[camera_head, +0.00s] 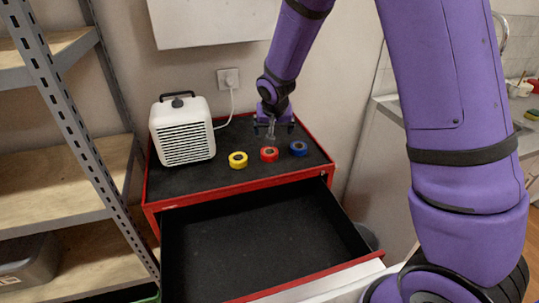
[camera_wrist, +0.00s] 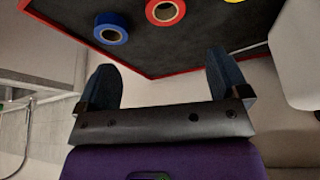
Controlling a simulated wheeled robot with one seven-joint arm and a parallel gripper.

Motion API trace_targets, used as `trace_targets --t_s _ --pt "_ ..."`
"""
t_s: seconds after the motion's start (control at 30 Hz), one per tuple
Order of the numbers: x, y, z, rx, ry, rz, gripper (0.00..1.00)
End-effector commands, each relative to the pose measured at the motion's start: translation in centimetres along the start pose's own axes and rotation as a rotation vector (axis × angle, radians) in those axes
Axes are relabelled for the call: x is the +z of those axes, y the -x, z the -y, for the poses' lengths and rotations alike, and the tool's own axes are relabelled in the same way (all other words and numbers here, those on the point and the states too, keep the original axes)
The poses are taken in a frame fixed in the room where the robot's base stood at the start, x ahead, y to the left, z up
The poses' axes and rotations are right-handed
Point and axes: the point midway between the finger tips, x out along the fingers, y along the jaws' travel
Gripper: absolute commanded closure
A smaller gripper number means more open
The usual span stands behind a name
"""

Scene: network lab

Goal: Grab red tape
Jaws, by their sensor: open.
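The red tape (camera_head: 269,154) lies flat on the black top of the red cabinet (camera_head: 292,173), between the yellow tape (camera_head: 238,160) on the left and the blue tape (camera_head: 298,149) on the right. My gripper (camera_head: 272,128) is open and empty, just behind and above the red tape. In the wrist view my gripper (camera_wrist: 160,80) shows two spread fingers. There the red tape (camera_wrist: 165,12) is at the top edge, partly cut off, ahead of the fingers. The blue tape (camera_wrist: 111,28) is left of it, and the yellow tape is cut off at the top.
A white heater (camera_head: 183,132) stands at the left of the cabinet top, its cord running to a wall socket (camera_head: 228,78). The drawer (camera_head: 262,238) below is pulled open and looks empty. Metal shelving (camera_head: 60,128) stands at the left.

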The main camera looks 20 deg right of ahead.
Motion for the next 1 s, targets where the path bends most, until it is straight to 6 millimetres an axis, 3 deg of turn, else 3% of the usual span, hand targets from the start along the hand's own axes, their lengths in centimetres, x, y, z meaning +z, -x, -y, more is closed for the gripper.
trace_targets --t_s 0.5,0.77,1.0 --pt "0.3 -6.5 0.8 0.004 -0.001 0.003 0.07" --pt "0.2 -8.1 0.8 0.003 -0.001 0.002 0.07" --pt "0.2 -11.1 0.8 0.004 -0.001 0.003 0.07"
